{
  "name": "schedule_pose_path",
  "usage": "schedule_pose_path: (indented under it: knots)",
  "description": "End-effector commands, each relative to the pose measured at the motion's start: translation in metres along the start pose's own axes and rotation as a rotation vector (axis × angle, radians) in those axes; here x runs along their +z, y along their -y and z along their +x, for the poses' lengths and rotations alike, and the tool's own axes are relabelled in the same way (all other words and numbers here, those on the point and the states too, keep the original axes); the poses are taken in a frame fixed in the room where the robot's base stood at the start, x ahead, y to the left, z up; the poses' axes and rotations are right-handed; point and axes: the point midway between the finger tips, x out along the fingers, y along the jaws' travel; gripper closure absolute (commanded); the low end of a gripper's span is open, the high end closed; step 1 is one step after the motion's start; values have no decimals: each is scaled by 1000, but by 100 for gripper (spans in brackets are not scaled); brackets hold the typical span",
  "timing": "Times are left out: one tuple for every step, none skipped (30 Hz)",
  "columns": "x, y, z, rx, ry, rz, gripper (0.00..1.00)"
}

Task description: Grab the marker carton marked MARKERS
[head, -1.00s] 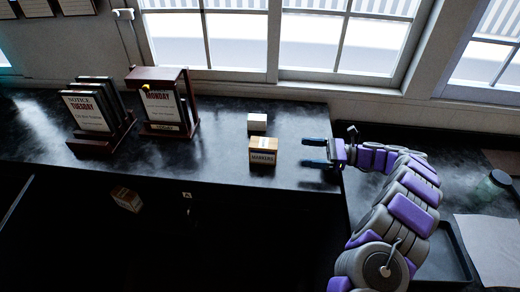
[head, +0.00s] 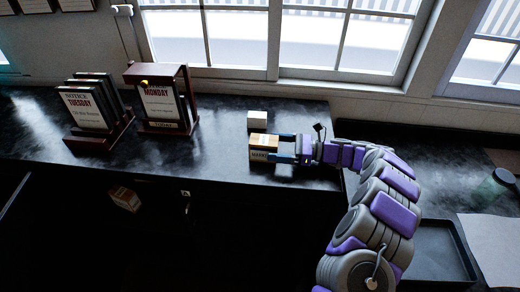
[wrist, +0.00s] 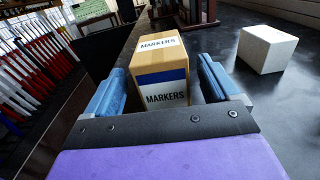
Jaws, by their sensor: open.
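The marker carton (head: 262,147) is a small brown box with white MARKERS labels, standing on the black counter near its front edge. In the wrist view the carton (wrist: 161,70) shows a blue band on its near face and sits between my two blue fingers. My gripper (head: 287,147) reaches in from the right. In the wrist view my gripper (wrist: 160,85) is open, with a gap visible beside the carton on both sides. One finger partly covers the carton in the head view.
A white block (head: 257,119) stands just behind the carton, and beside my right finger in the wrist view (wrist: 266,48). Two notice stands, TUESDAY (head: 90,110) and MONDAY (head: 160,100), stand further left on the counter. A window runs along the back.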

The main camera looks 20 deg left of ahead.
Motion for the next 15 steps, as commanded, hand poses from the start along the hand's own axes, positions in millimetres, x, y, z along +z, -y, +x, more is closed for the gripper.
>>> schedule_pose_path:
  knots:
    - [0,0,3,1,1,-1,12]
    - [0,1,7,2,1,-1,12]
    - [0,1,13,4,1,-1,12]
    - [-1,2,19,5,0,0,12]
    - [-1,3,25,5,-2,-1,12]
    - [-1,4,34,6,-3,-1,12]
    - [-2,5,39,5,-4,-1,12]
    - [-2,5,44,5,-5,0,12]
    - [-2,6,50,4,-7,1,12]
    - [-2,6,54,3,-9,1,12]
    - [-3,6,57,3,-10,2,12]
    - [-3,7,60,2,-11,2,12]
    - [-3,7,61,2,-12,2,12]
    - [-3,7,62,2,-11,2,12]
    - [-2,6,61,2,-10,2,12]
